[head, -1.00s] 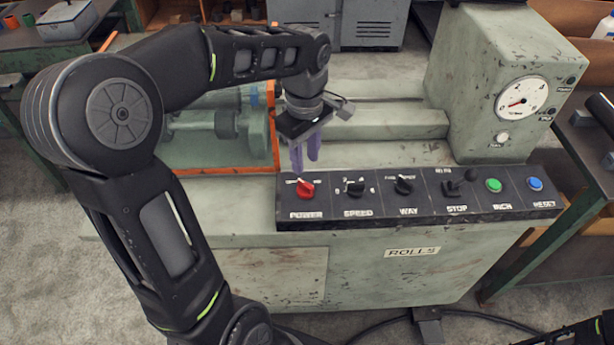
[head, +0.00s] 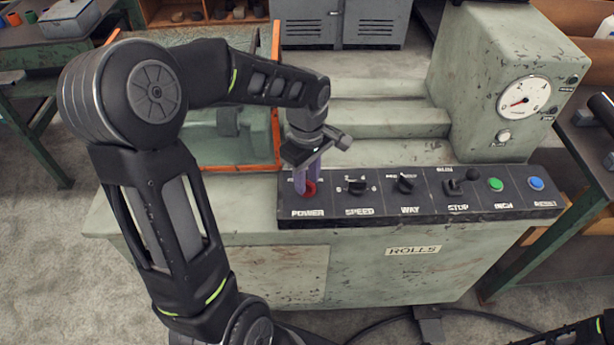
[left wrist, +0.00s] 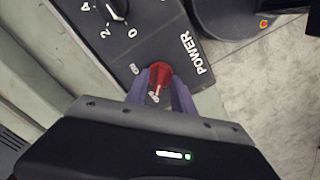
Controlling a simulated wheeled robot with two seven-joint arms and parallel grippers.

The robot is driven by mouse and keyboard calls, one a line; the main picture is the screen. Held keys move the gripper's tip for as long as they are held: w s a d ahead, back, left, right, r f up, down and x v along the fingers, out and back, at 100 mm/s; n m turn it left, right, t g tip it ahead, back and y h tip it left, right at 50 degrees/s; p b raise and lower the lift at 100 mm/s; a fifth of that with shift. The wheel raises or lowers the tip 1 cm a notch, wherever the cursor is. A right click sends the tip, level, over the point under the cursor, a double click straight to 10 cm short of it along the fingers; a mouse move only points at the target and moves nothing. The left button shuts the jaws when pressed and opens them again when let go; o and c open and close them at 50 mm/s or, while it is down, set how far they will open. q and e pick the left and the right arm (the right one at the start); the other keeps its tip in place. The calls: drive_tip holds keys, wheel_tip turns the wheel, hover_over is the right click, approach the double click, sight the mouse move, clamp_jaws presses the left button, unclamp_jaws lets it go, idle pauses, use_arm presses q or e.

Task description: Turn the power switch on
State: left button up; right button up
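The red power switch (head: 310,188) is a rotary knob at the left end of the black control panel, above the word POWER. My left gripper (head: 306,180) reaches down to it with its purple fingers. In the left wrist view the red knob (left wrist: 160,74) sits between the two fingertips (left wrist: 159,88), one on each side. The fingers stand apart around the knob; firm contact cannot be made out. The knob's white pointer line shows, but the labels near it are partly hidden. My right gripper is out of view.
A gauge (head: 524,97) stands at the right. An orange-framed guard (head: 276,95) is behind my left arm.

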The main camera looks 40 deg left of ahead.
use_arm(q)
clamp_jaws()
drive_tip(key=shift+m, duration=0.4)
idle(0.4)
drive_tip(key=m, duration=0.2)
drive_tip(key=shift+m, duration=0.4)
drive_tip(key=m, duration=0.3)
drive_tip(key=shift+b, duration=0.3)
drive_tip(key=m, duration=1.1)
drive_tip(key=shift+p, duration=0.3)
drive_tip(key=shift+m, duration=0.3)
